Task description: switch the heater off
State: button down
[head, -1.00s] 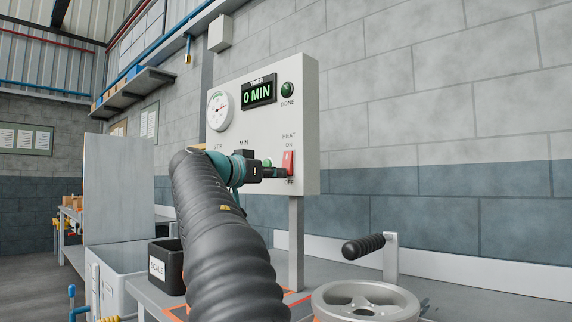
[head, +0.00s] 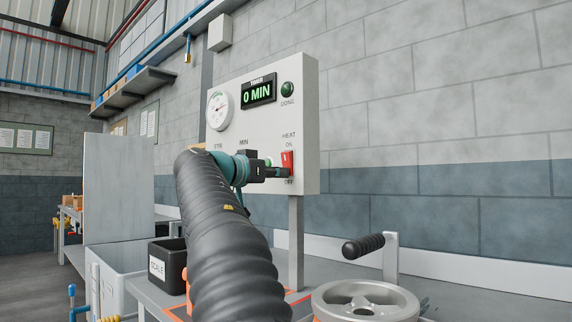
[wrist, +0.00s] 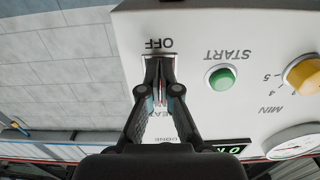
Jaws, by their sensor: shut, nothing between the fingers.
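The white control panel (head: 262,120) carries the red heat switch (head: 287,157), with ON printed above it and OFF below. My gripper (head: 286,173) is shut and empty, its tip over the lower part of the switch by the OFF label. In the wrist view the closed fingertips (wrist: 160,60) are in front of the switch just beside the OFF label, which appears upside down. Only a red sliver of the switch (wrist: 163,91) shows between the fingers. The fingers seem to touch the switch, but its exact tilt is hard to tell.
The timer display (head: 259,91) reads 0 MIN, beside a dark green DONE lamp (head: 288,89) and a dial gauge (head: 220,110). A green START button (wrist: 221,78) and a yellow MIN knob (wrist: 304,75) are near the fingers. A handwheel (head: 366,302) stands lower right.

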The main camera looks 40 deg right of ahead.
jog(key=s+a+b, duration=0.1)
jog(key=a, duration=1.4)
jog(key=shift+a, duration=0.4)
jog(key=shift+s+d, duration=0.1)
jog(key=shift+s, duration=0.05)
